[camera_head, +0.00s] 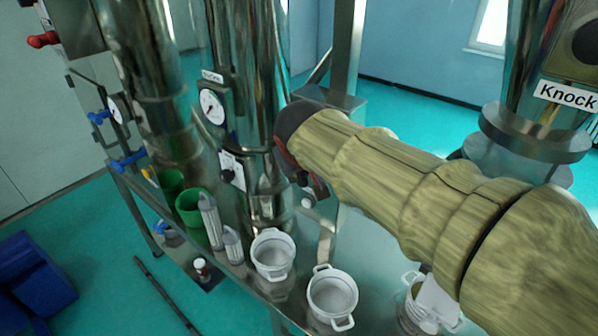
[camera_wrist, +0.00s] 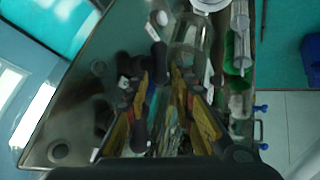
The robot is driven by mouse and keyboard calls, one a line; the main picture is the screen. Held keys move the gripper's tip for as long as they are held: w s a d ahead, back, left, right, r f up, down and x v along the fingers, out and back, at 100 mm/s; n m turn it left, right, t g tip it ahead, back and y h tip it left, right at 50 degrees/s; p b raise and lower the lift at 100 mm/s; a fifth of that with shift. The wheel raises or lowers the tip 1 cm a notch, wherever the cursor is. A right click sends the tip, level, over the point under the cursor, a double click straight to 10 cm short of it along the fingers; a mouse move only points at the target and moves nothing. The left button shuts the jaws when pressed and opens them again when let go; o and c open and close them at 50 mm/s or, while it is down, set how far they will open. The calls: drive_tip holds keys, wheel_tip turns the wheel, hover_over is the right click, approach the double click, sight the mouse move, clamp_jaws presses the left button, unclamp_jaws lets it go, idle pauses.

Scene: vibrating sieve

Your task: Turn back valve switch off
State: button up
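Several blue valve handles show at the left in the head view, one upper (camera_head: 100,117) and one lower (camera_head: 128,160). I cannot tell which is the back valve switch. A red handle (camera_head: 43,40) is at the upper left. A black knob (camera_head: 228,176) sits on a panel below a round gauge (camera_head: 212,106) on the metal column. My gripper (camera_head: 310,190) is mostly hidden behind my sleeved arm, right of the column. In the dark wrist view my gripper (camera_wrist: 160,88) appears open, its fingers apart near shiny metal. Blue handles (camera_wrist: 262,107) show there at the right, away from the fingers.
Green cups (camera_head: 192,206), grey cylinders (camera_head: 210,220) and white pots (camera_head: 272,254) stand on the metal table. A column labelled "Knock" (camera_head: 566,95) is at the right. A blue box (camera_head: 30,280) is on the floor at lower left. Open floor lies left of the table.

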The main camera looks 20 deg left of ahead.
drive_tip(key=v, duration=0.3)
drive_tip(key=shift+s+d+r, duration=0.1)
drive_tip(key=shift+s+r, duration=0.15)
drive_tip(key=s+d+f+m+h+b, duration=0.1)
drive_tip(key=s+d+f+m+b, duration=0.2)
drive_tip(key=s+d+f+b, duration=0.2)
drive_tip(key=s+d+f+m+g+b, duration=0.1)
drive_tip(key=s+d+f+m+b, duration=0.1)
drive_tip(key=s+d+f+b, duration=0.4)
drive_tip(key=s+d+f+m+g+h+b, duration=0.1)
drive_tip(key=s+d+f+m+b, duration=0.2)
drive_tip(key=s+d+f+b, duration=0.3)
drive_tip(key=s+d+f, duration=0.3)
drive_tip(key=d+f, duration=0.2)
drive_tip(key=d, duration=0.3)
drive_tip(key=s+d+f, duration=0.2)
drive_tip(key=d+f, duration=0.4)
drive_tip(key=d, duration=0.3)
drive_tip(key=shift+s+f+m+h, duration=0.3)
drive_tip(key=shift+s+f, duration=0.05)
drive_tip(key=shift+d, duration=0.15)
